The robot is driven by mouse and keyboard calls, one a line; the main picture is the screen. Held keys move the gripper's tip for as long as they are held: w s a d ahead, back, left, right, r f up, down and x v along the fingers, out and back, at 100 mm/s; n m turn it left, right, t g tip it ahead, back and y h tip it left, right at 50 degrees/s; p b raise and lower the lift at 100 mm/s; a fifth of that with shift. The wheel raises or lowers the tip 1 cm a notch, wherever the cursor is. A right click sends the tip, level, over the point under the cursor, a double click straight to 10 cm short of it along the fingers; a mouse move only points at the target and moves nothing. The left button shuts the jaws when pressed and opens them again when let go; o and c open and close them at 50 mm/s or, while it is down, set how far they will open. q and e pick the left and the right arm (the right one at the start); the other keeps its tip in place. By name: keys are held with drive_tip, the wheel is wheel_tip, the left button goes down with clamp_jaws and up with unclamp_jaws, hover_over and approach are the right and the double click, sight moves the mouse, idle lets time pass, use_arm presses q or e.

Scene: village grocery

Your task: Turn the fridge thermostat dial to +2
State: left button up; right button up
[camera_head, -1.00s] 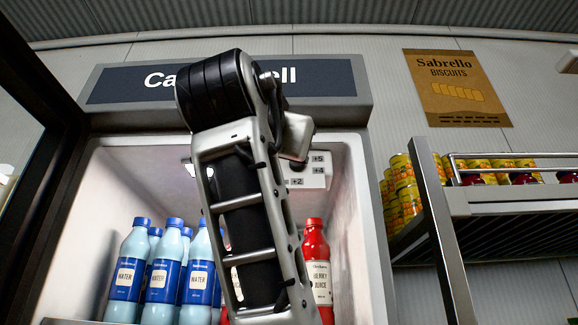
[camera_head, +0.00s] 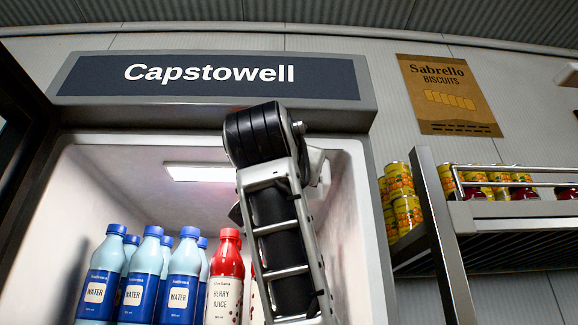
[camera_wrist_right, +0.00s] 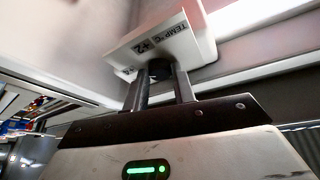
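The white thermostat panel (camera_wrist_right: 165,40) fills the upper part of the right wrist view, tilted, with "TEMP °C" and "+2" legible. Its dark dial (camera_wrist_right: 159,69) sits between the two fingertips of my right gripper (camera_wrist_right: 160,76). The fingers appear to press on both sides of the dial. The dial's pointer is hidden, so its setting cannot be read. In the head view my right arm covers the dial and gripper, and only a sliver of the panel (camera_head: 322,176) shows. My left gripper is not in view.
The open fridge (camera_head: 365,215) holds blue-capped water bottles (camera_head: 140,283) and red berry juice bottles (camera_head: 226,275) below the arm. A lit lamp (camera_head: 200,173) is on its ceiling. A metal shelf (camera_head: 440,230) with cans (camera_head: 402,200) stands close on the right.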

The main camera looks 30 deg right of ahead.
drive_tip(key=c, duration=0.3)
drive_tip(key=shift+c, duration=0.2)
drive_tip(key=shift+m+g, duration=0.3)
drive_tip(key=shift+m, duration=0.2)
drive_tip(key=shift+w+a+r+m+g, duration=0.15)
drive_tip(key=shift+m+g, duration=0.75)
drive_tip(key=shift+m, duration=1.3)
drive_tip(key=shift+s+r+m+g, duration=0.15)
drive_tip(key=shift+m+g, duration=0.75)
drive_tip(key=shift+m, duration=1.3)
drive_tip(key=shift+w+a+r+m+g, duration=0.15)
drive_tip(key=shift+m+g, duration=0.75)
drive_tip(key=shift+m, duration=1.3)
drive_tip(key=o, duration=0.7)
